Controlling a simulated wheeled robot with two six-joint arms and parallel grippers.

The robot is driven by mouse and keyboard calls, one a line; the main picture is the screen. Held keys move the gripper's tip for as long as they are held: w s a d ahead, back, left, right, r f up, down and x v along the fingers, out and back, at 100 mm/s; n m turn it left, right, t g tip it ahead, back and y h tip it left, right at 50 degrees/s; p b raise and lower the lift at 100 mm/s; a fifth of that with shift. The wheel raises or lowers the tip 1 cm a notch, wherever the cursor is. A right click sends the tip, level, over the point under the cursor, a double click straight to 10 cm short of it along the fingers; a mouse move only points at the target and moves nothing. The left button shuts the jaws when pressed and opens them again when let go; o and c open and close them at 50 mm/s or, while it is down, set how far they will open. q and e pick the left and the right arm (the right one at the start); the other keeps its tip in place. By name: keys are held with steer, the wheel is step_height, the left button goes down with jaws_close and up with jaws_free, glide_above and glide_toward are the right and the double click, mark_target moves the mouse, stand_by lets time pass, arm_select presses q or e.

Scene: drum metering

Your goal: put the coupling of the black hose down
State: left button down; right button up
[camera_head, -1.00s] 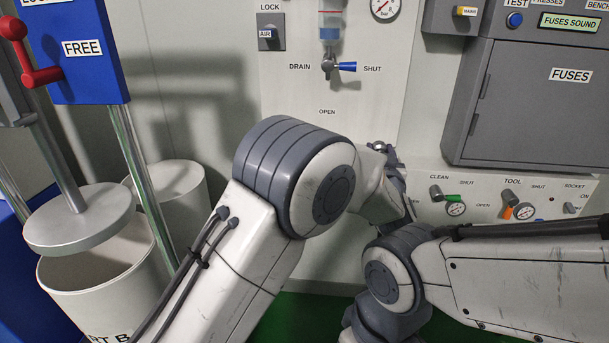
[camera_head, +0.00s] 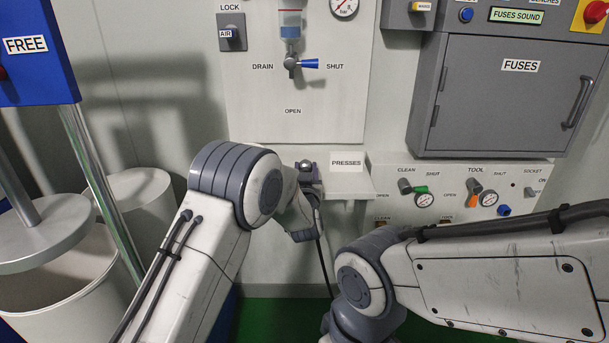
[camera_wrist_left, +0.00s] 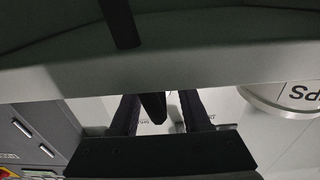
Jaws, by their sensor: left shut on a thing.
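My left gripper (camera_head: 308,178) is at the end of the left arm, in front of the wall beside the white PRESSES ledge (camera_head: 347,184). The wrist partly hides it in the head view. The black hose (camera_head: 324,268) hangs down from the gripper toward the green floor. In the left wrist view, a dark tapered piece (camera_wrist_left: 152,107), apparently the hose's coupling, sits between the two dark fingers of the gripper (camera_wrist_left: 160,103), which is shut on it. Whether the coupling touches anything else cannot be told. My right arm crosses the lower right; its gripper is out of view.
Right of the ledge is a panel (camera_head: 448,205) with CLEAN and TOOL valves, gauges and sockets. A grey FUSES cabinet (camera_head: 505,95) hangs above it. A DRAIN/SHUT valve (camera_head: 292,64) is above the gripper. White drums (camera_head: 60,300) stand at left.

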arm_select(q)
steer(key=shift+f, duration=0.5)
steer(key=shift+d+f, duration=0.1)
steer(key=shift+f, duration=0.05)
steer(key=shift+c, duration=1.8)
jaws_free()
steer(key=shift+f, duration=0.1)
